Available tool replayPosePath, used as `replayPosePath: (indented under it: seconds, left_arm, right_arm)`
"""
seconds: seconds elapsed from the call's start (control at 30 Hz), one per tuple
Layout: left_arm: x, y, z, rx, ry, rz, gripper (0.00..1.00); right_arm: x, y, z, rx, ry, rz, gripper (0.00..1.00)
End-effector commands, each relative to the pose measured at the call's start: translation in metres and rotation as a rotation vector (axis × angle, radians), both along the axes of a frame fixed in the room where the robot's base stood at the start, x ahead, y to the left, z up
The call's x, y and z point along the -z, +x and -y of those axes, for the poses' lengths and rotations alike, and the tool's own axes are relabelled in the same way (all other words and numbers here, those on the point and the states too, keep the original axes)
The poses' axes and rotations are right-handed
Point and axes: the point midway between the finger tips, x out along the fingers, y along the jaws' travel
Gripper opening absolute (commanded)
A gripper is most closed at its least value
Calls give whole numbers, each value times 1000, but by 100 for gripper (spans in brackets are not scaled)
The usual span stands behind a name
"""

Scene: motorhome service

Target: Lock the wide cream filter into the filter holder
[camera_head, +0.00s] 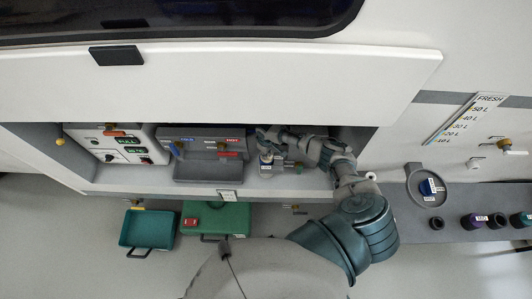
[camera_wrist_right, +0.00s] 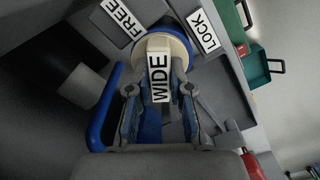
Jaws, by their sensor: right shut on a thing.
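The wide cream filter (camera_wrist_right: 180,46) shows in the right wrist view as a cream disc with a raised grip labelled WIDE. It sits at the blue ring of the filter holder (camera_wrist_right: 143,33), between the FREE and LOCK labels. The grip's label lies between those two labels. My right gripper (camera_wrist_right: 158,88) is shut on the filter's grip, with a finger on each side. In the head view my right gripper (camera_head: 270,144) reaches into the open service bay and largely hides the filter and holder. My left gripper is not in view.
A grey basin unit (camera_head: 207,167) and a control panel (camera_head: 115,143) stand left of my gripper in the bay. The raised white hatch (camera_head: 220,85) hangs above. A round grey tray (camera_head: 443,190) holds a blue labelled piece at right.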

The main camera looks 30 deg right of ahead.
Motion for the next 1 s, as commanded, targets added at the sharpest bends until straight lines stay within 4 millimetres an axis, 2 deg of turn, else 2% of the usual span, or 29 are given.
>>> replayPosePath:
  seconds: [0.03, 0.13, 0.3, 0.43, 0.8, 0.83, 0.9, 0.93, 1.0]
  left_arm:
    - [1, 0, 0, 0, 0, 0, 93]
    - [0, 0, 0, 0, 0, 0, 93]
    - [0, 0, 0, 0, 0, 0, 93]
    - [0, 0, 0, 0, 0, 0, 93]
    - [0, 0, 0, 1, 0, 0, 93]
    - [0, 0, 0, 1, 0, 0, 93]
    - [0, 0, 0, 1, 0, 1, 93]
    - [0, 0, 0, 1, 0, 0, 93]
    - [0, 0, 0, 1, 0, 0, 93]
  right_arm:
    - [6, -7, 1, 3, -4, -17, 0]
    - [6, -7, 1, 85, -4, -17, 0]
    - [6, -8, 1, 402, -3, -18, 0]
    - [6, -8, 2, 570, -5, -17, 0]
    - [6, -9, 2, 637, -7, -18, 0]
    - [6, -9, 2, 655, -6, -18, 22]
    - [6, -9, 2, 650, -6, -17, 40]
    - [6, -9, 2, 650, -6, -17, 47]
    - [6, -8, 2, 649, -6, -16, 49]
